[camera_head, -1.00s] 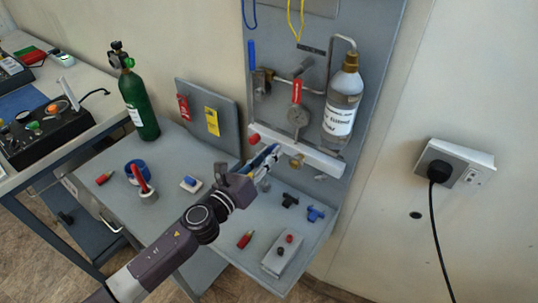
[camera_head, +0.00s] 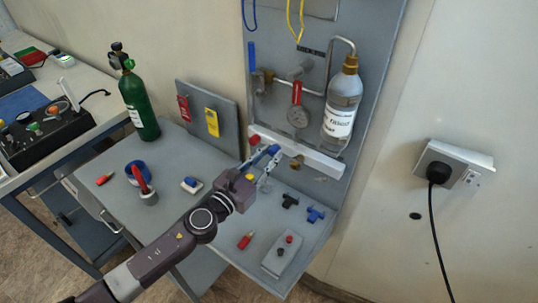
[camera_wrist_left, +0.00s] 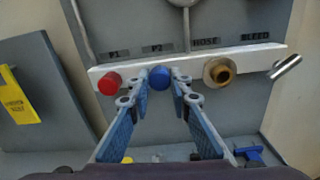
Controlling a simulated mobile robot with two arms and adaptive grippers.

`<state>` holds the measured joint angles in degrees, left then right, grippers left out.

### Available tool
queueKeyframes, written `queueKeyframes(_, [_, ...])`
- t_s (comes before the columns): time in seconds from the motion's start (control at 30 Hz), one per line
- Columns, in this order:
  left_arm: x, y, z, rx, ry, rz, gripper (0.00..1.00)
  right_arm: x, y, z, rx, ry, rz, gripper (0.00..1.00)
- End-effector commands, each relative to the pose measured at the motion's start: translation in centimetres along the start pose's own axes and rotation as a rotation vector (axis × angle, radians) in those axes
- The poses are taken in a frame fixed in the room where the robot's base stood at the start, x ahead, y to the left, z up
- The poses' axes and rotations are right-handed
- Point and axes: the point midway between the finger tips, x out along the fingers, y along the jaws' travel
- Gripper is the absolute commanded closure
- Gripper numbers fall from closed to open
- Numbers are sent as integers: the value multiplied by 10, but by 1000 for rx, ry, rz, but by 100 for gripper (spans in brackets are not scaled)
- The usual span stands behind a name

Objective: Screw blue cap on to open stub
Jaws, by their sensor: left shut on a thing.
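The blue cap (camera_wrist_left: 159,77) sits between the fingertips of my left gripper (camera_wrist_left: 158,86), which is shut on it. In the wrist view the cap is in front of the white rail, under the P2 label. It covers whatever stub is behind it, so I cannot tell how far on it sits. In the head view my left gripper (camera_head: 268,158) reaches to the front of the white rail (camera_head: 320,160). A red cap (camera_wrist_left: 109,83) is on the rail under P1, left of the blue cap. It also shows in the head view (camera_head: 254,140). My right gripper is not in view.
A brass hose fitting (camera_wrist_left: 220,71) and a metal bleed lever (camera_wrist_left: 287,67) are on the rail to the right. Below lie black (camera_head: 289,201) and blue (camera_head: 315,214) fittings. A clear bottle (camera_head: 341,105) hangs above. A green cylinder (camera_head: 139,105) stands at left.

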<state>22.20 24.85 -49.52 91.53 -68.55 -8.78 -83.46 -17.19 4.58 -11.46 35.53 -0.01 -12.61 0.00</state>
Motion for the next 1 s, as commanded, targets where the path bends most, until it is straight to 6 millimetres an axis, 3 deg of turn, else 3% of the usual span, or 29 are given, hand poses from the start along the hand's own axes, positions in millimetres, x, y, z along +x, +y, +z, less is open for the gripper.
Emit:
queueKeyframes(0.1, [0, 0, 0, 126, 2, -1, 100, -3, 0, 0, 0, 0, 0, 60])
queueKeyframes(0.4, [0, 0, -1, 165, 3, -1, 100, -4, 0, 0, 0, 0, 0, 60])
queueKeyframes(0.6, [0, 0, 0, 416, 2, -2, 100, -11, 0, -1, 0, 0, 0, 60])
queueKeyframes(0.9, [0, 0, -1, 452, 1, -2, 100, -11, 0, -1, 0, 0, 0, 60])
queueKeyframes(1.0, [0, 0, 1, 574, 3, -3, 100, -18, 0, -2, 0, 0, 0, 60])
